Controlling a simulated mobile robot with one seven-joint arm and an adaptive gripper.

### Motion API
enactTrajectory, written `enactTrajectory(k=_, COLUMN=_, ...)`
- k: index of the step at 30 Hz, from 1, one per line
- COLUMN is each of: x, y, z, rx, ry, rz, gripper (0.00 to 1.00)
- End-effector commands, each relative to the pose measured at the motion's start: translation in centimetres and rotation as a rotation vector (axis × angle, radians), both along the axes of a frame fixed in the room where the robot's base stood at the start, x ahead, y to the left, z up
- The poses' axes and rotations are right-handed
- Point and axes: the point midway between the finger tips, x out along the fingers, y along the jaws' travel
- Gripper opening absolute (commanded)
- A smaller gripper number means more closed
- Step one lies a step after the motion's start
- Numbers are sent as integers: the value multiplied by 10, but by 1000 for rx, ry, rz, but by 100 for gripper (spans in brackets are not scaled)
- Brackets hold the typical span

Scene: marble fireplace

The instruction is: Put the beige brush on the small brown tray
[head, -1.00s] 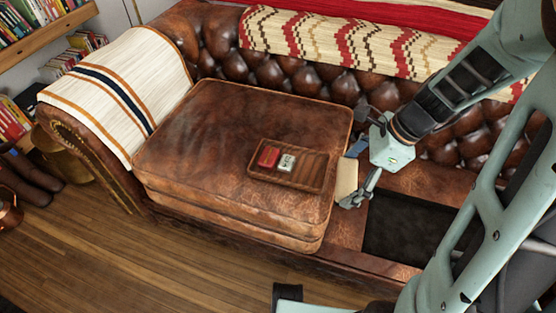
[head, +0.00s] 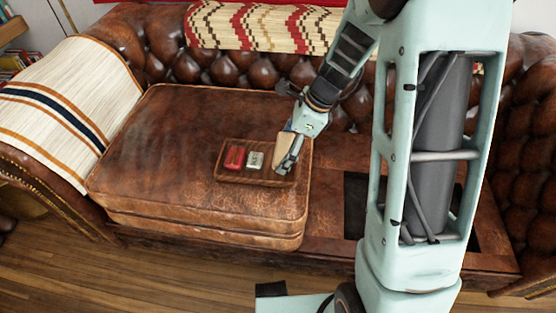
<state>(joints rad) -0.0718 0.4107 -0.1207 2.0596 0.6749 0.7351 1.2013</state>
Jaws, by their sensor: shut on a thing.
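The beige brush (head: 284,146) is held in my gripper (head: 287,143), whose fingers are shut on it. The brush is partly hidden by the near finger. The small brown tray (head: 256,182) lies on the large leather cushion, and my gripper with the brush is at its right end. I cannot tell whether the brush touches the tray or hangs just above it. A red item (head: 235,157) and a pale grey-white item (head: 255,160) lie side by side in the tray's left and middle part.
The leather cushion (head: 160,140) is bare to the left of the tray. A striped blanket (head: 60,110) covers the left sofa arm. A dark opening (head: 354,200) shows in the seat to the right. My arm hides much of the right side.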

Motion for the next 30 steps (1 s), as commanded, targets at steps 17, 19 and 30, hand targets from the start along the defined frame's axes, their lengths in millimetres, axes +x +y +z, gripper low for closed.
enactTrajectory(k=17, x=32, y=14, z=-66, rx=0, ry=1, rz=-1, gripper=67)
enactTrajectory(k=19, x=32, y=14, z=-73, rx=0, ry=0, rz=0, gripper=67)
enactTrajectory(k=30, x=32, y=13, z=-75, rx=0, ry=-1, rz=1, gripper=67)
